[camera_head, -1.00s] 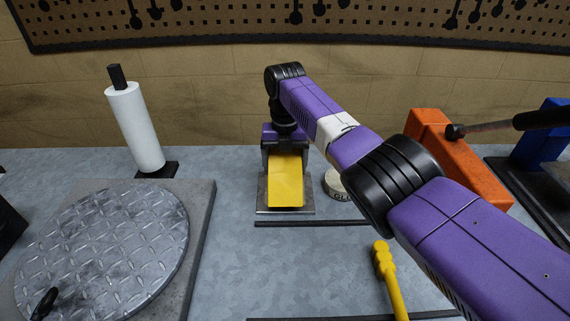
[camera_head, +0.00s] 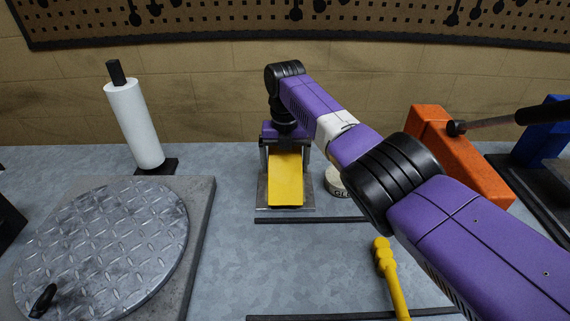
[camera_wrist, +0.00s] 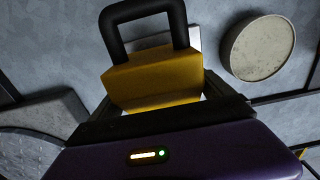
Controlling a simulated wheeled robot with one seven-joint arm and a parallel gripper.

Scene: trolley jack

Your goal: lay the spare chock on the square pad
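The spare chock (camera_head: 286,182) is a yellow wedge. It rests on the square pad (camera_head: 309,200), a grey metal plate at the middle of the bench, with its sloping face toward the head camera. In the wrist view the chock (camera_wrist: 155,80) shows a black loop handle. My gripper (camera_head: 284,150) is low at the chock's back end, one finger on each side. In the wrist view my gripper (camera_wrist: 160,105) shows a light gap beside the chock's right side, so the fingers look open around it. The chock's underside is hidden.
A round pale disc (camera_head: 335,182) stands right of the pad, partly behind my arm. A dark strip (camera_head: 310,220) lies in front. A yellow-handled tool (camera_head: 390,275), an orange block (camera_head: 460,160), a white roll (camera_head: 135,125) and a round tread plate (camera_head: 105,245) surround it.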

